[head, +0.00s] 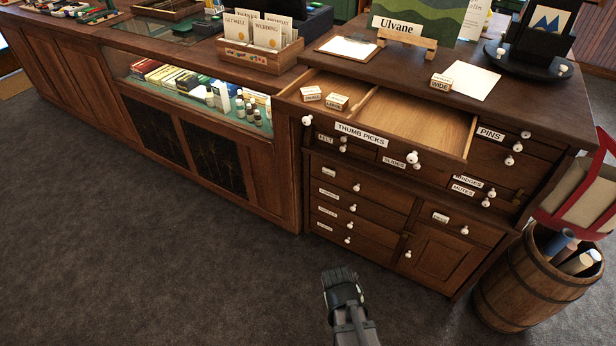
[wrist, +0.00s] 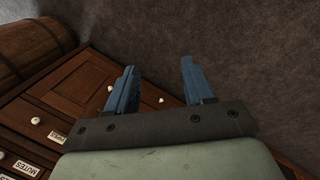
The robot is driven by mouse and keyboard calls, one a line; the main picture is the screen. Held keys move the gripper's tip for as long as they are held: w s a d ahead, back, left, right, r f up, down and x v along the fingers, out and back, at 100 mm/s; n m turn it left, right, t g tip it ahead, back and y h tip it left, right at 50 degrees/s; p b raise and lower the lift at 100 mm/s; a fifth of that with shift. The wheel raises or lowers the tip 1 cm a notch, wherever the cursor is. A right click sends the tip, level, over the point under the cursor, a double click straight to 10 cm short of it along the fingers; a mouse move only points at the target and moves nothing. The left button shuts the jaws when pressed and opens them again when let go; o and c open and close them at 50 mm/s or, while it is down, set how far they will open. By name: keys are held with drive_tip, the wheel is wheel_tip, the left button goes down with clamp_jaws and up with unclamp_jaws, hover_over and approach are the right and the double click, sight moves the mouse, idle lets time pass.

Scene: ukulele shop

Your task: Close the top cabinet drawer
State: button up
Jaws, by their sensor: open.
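The top cabinet drawer (head: 361,134), labelled THUMB PICKS, is pulled out from the dark wooden cabinet (head: 540,98). It has two white knobs, and small labelled blocks lie in its left compartment. The right compartment is bare. My gripper (head: 341,277) is low in front of the cabinet, over the grey floor, apart from the drawer. In the wrist view my gripper (wrist: 155,80) shows two blue fingers spread apart with nothing between them. The lower cabinet front (wrist: 75,85) shows at the left there. The top drawer is not clearly visible in the wrist view.
A wooden barrel (head: 527,285) with rolled tubes stands right of the cabinet, with a red-edged object above it. A long glass-fronted counter (head: 200,160) runs left. A clipboard (head: 346,47), a small block and paper lie on the cabinet top. The floor in front is clear.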

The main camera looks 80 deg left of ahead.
drive_tip(key=s+a+r+n+t+y, duration=0.3)
drive_tip(key=s+a+r, duration=0.8)
drive_tip(key=m+t+y, duration=0.7)
drive_tip(key=y, duration=0.3)
approach(305, 122)
drive_tip(key=v, duration=0.6)
drive_tip(key=m, duration=0.4)
drive_tip(key=x, duration=1.4)
drive_tip(key=shift+w+a, duration=0.1)
clamp_jaws()
